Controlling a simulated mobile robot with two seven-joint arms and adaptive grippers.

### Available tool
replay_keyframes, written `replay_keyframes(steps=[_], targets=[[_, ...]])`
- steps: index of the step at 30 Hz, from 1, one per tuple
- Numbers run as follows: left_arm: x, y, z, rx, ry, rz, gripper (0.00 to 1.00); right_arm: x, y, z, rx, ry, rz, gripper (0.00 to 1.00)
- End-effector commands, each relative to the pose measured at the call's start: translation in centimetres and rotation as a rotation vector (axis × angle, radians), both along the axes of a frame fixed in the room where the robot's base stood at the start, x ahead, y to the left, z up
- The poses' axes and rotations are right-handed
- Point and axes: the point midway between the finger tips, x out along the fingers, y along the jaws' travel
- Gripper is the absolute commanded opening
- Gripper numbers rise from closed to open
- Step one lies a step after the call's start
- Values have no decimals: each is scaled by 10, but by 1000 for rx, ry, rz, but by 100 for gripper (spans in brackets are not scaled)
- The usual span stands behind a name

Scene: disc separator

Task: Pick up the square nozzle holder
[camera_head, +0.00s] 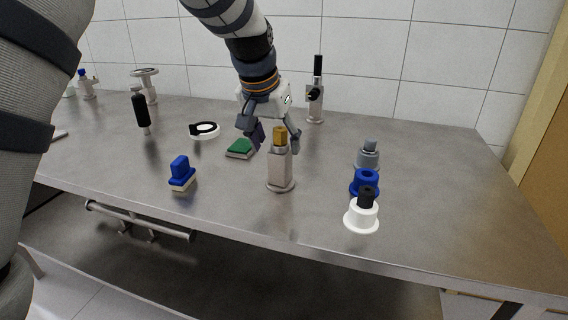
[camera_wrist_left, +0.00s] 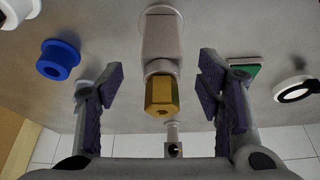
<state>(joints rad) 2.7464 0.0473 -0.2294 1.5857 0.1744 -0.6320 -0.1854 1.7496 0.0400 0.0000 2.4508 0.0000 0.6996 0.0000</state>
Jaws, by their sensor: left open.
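The square nozzle holder (camera_head: 280,171) is a beige-grey block on a round base, topped by a brass hex nozzle (camera_head: 280,136). It stands upright on the metal table, near the middle. My left gripper (camera_head: 275,134) is just behind it, pointing down, with its fingers open on either side of the upper part. In the left wrist view the holder (camera_wrist_left: 164,35) and its brass nozzle (camera_wrist_left: 162,95) lie between the two open, dark-padded fingers (camera_wrist_left: 161,72), with a gap on each side. My right gripper is not in view.
A green-topped block (camera_head: 239,149) lies close left of the gripper, and a blue piece (camera_head: 181,173) further left. Grey (camera_head: 367,157), blue (camera_head: 365,184) and white (camera_head: 361,217) flanged parts stand to the right. A black-handled stand (camera_head: 316,100) is behind. Table between holder and flanged parts is clear.

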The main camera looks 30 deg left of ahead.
Motion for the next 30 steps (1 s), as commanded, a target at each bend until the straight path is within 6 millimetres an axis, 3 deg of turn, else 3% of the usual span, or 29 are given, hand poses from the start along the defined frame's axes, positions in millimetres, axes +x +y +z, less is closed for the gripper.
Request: replay_keyframes(steps=[1,7,12,19,27,30], targets=[[3,0,-12,0,9,-1,60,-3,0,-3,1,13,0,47],[11,2,-29,0,6,-1,60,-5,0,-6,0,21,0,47],[22,6,-61,0,9,-1,60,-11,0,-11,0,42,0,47],[25,6,-63,0,1,-1,60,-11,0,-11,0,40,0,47],[25,6,-63,0,0,0,0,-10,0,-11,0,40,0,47],[26,6,-62,0,-2,0,0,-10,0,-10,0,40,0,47]])
